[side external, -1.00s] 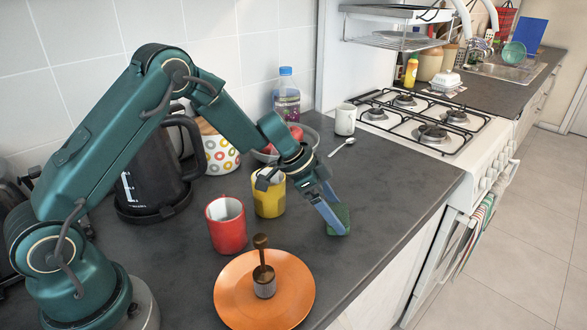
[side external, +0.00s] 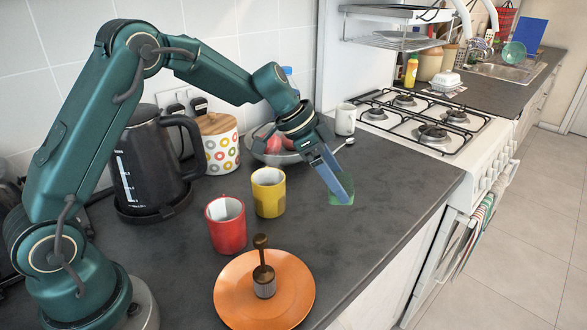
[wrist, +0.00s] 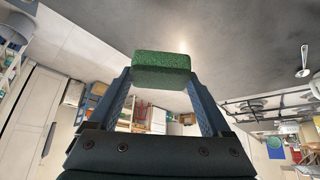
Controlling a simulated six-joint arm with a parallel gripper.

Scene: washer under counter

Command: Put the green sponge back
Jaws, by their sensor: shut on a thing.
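The green sponge (side external: 341,198) is held between the fingertips of my gripper (side external: 340,190). In the side view the sponge is partly hidden behind the fingers and looks to be above the dark counter (side external: 390,215). In the wrist view the green sponge (wrist: 161,70) spans the gap between the two blue fingers of my gripper (wrist: 160,78), which are shut on its ends. The gripper tilts down and to the right, near the counter's front edge.
A yellow mug (side external: 268,192), a red mug (side external: 226,224) and an orange plate (side external: 240,301) with a brown-handled tool (side external: 263,270) stand left of and below the gripper. A fruit bowl (side external: 268,154), a white mug (side external: 345,119) and the stove (side external: 425,120) lie behind. Counter around the sponge is clear.

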